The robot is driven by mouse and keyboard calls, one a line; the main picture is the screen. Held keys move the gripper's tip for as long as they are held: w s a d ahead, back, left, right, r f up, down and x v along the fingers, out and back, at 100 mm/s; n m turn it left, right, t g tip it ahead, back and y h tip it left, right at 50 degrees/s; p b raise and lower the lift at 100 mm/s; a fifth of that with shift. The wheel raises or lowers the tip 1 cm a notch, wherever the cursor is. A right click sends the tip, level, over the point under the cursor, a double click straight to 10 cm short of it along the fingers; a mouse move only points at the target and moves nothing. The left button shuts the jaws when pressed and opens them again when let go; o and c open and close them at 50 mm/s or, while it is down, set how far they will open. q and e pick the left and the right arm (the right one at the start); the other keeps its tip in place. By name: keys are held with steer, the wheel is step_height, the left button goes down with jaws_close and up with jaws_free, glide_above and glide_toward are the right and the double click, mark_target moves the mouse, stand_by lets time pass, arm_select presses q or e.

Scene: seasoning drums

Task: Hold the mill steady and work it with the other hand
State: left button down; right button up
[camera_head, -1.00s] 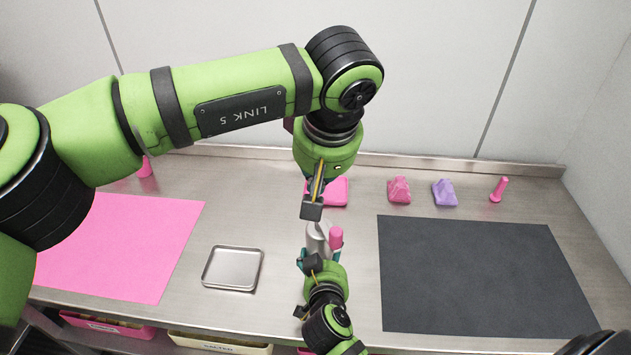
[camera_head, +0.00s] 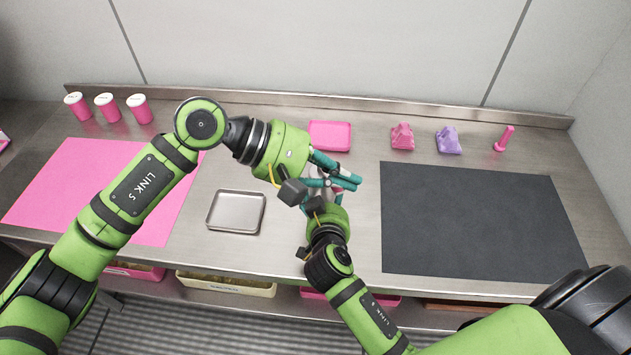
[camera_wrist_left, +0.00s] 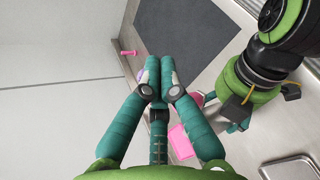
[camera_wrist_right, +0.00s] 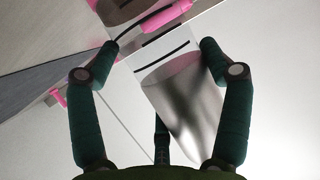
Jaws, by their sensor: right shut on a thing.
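The mill is a silvery, clear cylinder with a dark band. It shows best in the right wrist view (camera_wrist_right: 180,95), with a pink part (camera_wrist_right: 165,20) beyond its end. My right gripper (camera_wrist_right: 158,46) is shut on it, one finger on each side. In the head view, fingers and wrists hide most of the mill. My left gripper (camera_wrist_left: 159,68) has its fingertips together with nothing visible between them. In the head view it lies sideways across the area just above my right gripper, its fingers pointing right. Whether it touches the mill is hidden.
A metal tray (camera_head: 236,212) lies left of the grippers, a pink tray (camera_head: 330,135) behind them. Pink (camera_head: 60,195) and dark (camera_head: 480,220) mats flank them. Pink cups (camera_head: 108,107) stand back left; pink (camera_head: 402,137), purple (camera_head: 448,141) and slim pink (camera_head: 503,139) items stand back right.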

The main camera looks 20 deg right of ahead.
steer(key=shift+f, duration=0.1)
arm_select(q)
steer(key=w+a+f+n+t+h, duration=0.1)
steer(key=a+f+n+t+h, duration=0.25)
steer(key=a+n, duration=0.4)
steer(key=w+a+f+n+t+h, duration=0.1)
steer(key=a+f+n+t+h, duration=0.25)
steer(key=a+n, duration=0.45)
steer(key=w+d, duration=0.2)
steer(key=d, duration=1.1)
steer(key=shift+w+r+m+t+y, duration=0.2)
steer(key=shift+w+m+t+y, duration=0.1)
steer(key=shift+w+m+y, duration=0.15)
steer(key=shift+s, duration=0.1)
steer(key=shift+s+d, duration=0.25)
steer(key=shift+d, duration=0.35)
steer(key=shift+s+d, duration=0.2)
steer(key=shift+d, duration=0.35)
